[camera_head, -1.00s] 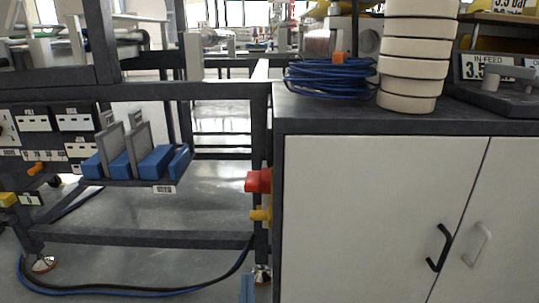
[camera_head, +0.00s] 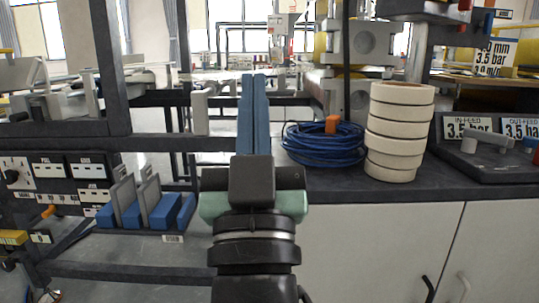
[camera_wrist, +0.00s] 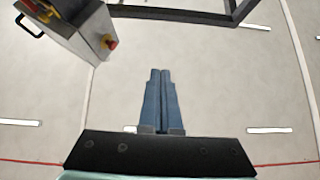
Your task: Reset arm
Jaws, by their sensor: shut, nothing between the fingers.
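My gripper (camera_head: 260,78) stands in the middle of the head view, its two blue fingers pointing up in the picture and pressed together. They hold nothing. The wrist view shows the same shut fingers (camera_wrist: 160,72) above bare pale floor, touching nothing. My wrist and forearm fill the lower middle of the head view and hide part of the cabinet front and the frame behind.
A white cabinet (camera_head: 370,240) with a dark top is at right. A dark machine frame (camera_head: 60,130) with a rack of blue blocks (camera_head: 165,210) is at left.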

